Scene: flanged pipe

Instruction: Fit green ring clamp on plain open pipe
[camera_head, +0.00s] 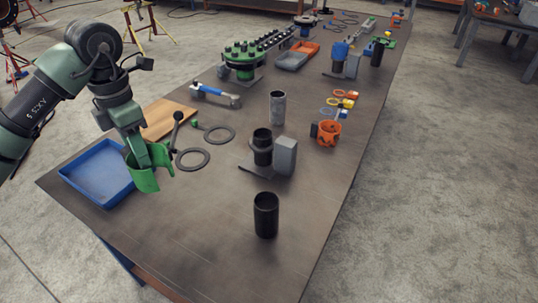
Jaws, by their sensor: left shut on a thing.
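My left gripper (157,157) is shut on the green ring clamp (145,180) and holds it near the right side of the blue tray. The clamp looks like a wide curved band with a gap. A plain black open pipe (266,216) stands upright on the front part of the table, to the right of the clamp and well apart from it. A grey open pipe (277,107) stands farther back. A black pipe with a collar (262,147) stands between them beside a grey block. My right gripper is not in view.
The blue tray (84,187) lies at the table's left edge. Two dark flat rings (193,168) and a wooden board (168,125) lie behind the clamp. An orange pot (327,140) stands to the right. The tabletop (200,225) between clamp and front pipe is bare.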

